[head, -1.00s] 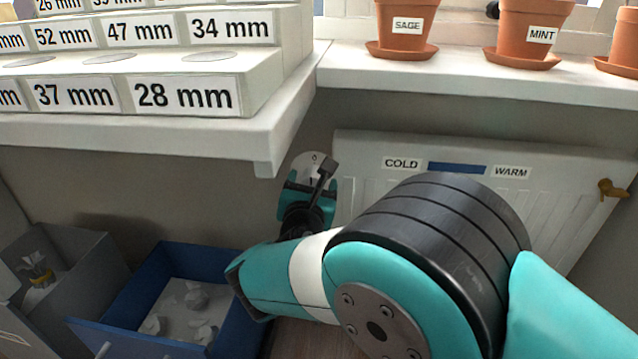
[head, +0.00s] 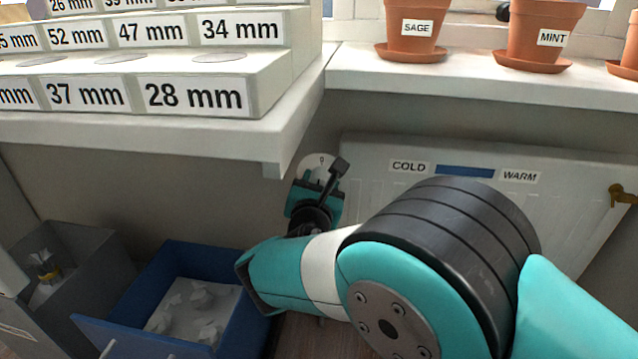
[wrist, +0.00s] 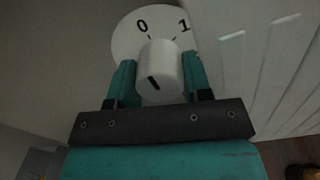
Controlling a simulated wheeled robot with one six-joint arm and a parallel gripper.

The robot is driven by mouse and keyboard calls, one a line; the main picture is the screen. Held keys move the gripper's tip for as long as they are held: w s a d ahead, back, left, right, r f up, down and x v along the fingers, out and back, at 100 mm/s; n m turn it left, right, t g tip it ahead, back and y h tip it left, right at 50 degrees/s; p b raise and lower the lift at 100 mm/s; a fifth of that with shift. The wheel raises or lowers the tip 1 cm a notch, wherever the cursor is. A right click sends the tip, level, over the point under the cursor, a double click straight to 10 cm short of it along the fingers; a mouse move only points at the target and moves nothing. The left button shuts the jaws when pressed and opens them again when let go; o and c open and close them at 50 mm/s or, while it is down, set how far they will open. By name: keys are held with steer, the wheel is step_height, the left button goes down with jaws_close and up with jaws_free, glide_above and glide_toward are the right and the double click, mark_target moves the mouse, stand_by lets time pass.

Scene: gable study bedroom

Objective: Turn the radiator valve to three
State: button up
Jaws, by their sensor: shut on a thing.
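The radiator valve is a white round knob (wrist: 160,72) in front of a white dial plate (wrist: 125,38). The numbers 0 and 1 show on the plate; the rest is hidden by the knob and my gripper. A short dark line marks the knob's face, slightly slanted. My gripper (wrist: 161,80) has one teal finger on each side of the knob and is shut on it.
The white radiator (head: 390,200) with COLD and WARM labels stands right of the valve. A white shelf edge (head: 272,165) hangs close at upper left. Potted herbs (head: 415,30) stand on the sill above. A blue bin (head: 180,260) and a grey bin (head: 95,255) are below left.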

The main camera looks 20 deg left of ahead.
steer(key=m, duration=0.3)
steer(key=shift+m+p, duration=0.3)
steer(key=shift+m, duration=0.1)
steer(key=m, duration=0.4)
steer(key=shift+f+m, duration=0.15)
steer(key=shift+m, duration=0.15)
steer(key=m+b, duration=0.1)
steer(key=m, duration=0.2)
steer(key=shift+m, duration=0.3)
steer(key=m+b, duration=0.1)
steer(key=m, duration=0.3)
steer(key=shift+f+m+b, duration=0.15)
steer(key=shift+m+b, duration=0.2)
steer(key=shift+m, duration=0.05)
steer(key=m+b, duration=0.2)
steer(key=m, duration=0.2)
steer(key=shift+f+m+h, duration=0.1)
steer(key=shift+m+h, duration=0.2)
steer(key=m+b, duration=0.2)
steer(key=m, duration=0.1)
steer(key=shift+m+b, duration=0.3)
steer(key=shift+b, duration=0.1)
steer(key=m+b, duration=0.4)
steer(key=m, duration=0.1)
steer(key=shift+s+f, duration=0.1)
steer(key=shift+m+b, duration=1)
steer(key=shift+m, duration=0.3)
steer(key=shift+r, duration=0.2)
